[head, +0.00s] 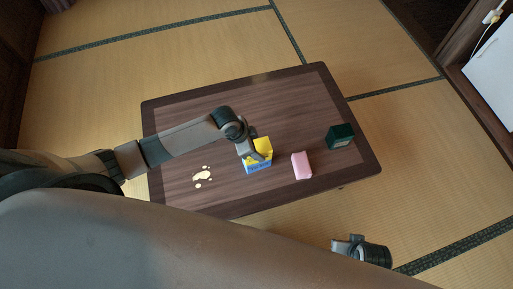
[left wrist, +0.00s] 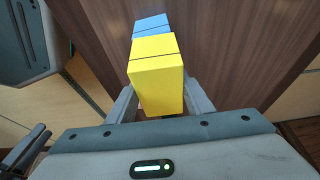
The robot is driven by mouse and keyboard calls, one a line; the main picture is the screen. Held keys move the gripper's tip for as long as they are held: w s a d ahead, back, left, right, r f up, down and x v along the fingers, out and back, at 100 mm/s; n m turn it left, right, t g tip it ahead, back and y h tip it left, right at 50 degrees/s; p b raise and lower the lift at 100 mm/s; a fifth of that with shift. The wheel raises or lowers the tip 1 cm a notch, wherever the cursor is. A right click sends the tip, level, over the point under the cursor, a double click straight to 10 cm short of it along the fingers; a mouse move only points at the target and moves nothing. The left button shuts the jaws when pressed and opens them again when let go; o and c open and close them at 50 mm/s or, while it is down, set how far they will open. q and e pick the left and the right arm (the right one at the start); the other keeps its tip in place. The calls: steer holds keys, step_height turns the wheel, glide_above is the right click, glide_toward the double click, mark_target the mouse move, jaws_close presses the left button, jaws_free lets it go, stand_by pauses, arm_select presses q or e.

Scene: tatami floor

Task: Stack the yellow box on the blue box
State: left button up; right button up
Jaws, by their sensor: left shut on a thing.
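The yellow box (head: 262,145) is directly above the blue box (head: 258,168) on the dark wooden table, near its middle. In the left wrist view the yellow box (left wrist: 156,78) sits between the fingers, with the blue box (left wrist: 152,24) showing beyond it. My left gripper (head: 256,155) is shut on the yellow box from above. I cannot tell whether the two boxes touch. My right gripper (head: 347,246) is off the table's near right edge, away from both boxes; its finger opening is not clear.
A pink box (head: 302,166) stands to the right of the blue box. A dark green box (head: 340,135) is near the table's right edge. A cream paw-shaped mark (head: 203,177) lies at the left. The far part of the table (head: 280,95) is clear.

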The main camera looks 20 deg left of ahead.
steer(key=shift+s+f, duration=0.2)
steer(key=shift+s, duration=0.05)
arm_select(q)
steer(key=o, duration=1.1)
steer(key=shift+f, duration=0.1)
arm_select(e)
steer(key=shift+s, duration=0.1)
arm_select(q)
steer(key=shift+a+r, duration=0.15)
steer(key=shift+r, duration=0.35)
steer(key=p+v, duration=0.1)
steer(key=v, duration=1)
steer(key=shift+r+p, duration=0.15)
steer(key=shift+p, duration=0.15)
arm_select(e)
step_height(320, 180, down, 5)
steer(key=shift+d+r, duration=0.1)
